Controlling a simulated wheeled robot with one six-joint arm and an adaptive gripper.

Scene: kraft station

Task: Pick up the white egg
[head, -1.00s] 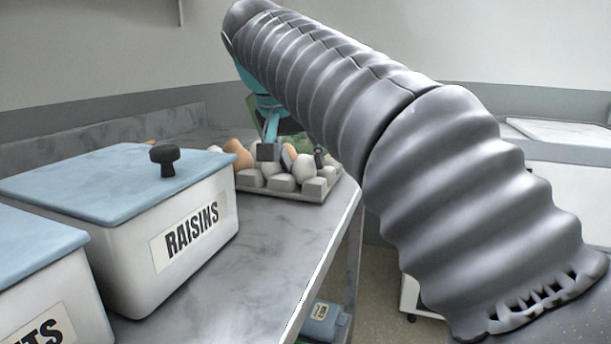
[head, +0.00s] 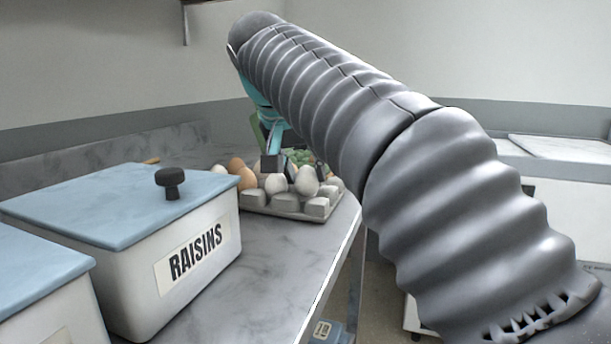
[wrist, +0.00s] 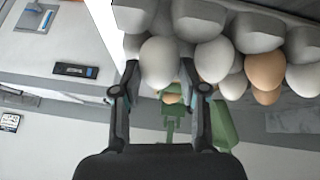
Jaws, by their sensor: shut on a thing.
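My gripper (wrist: 160,80) is shut on a white egg (wrist: 158,62), with one dark finger on each side of it in the wrist view. In the head view my gripper (head: 277,165) is at the grey egg carton (head: 289,204), its fingers just above the eggs. The carton holds several white and brown eggs; two white eggs (head: 306,181) show near its front edge. The carton also shows along the top of the wrist view (wrist: 265,12). I cannot tell whether the held egg is clear of the carton.
A white bin labelled RAISINS (head: 205,262) with a blue lid (head: 110,200) and dark knob stands left of the carton. Another blue-lidded bin (head: 35,270) is in front of it. Green things (head: 297,157) lie behind the carton. The counter (head: 270,245) in front of the carton is clear.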

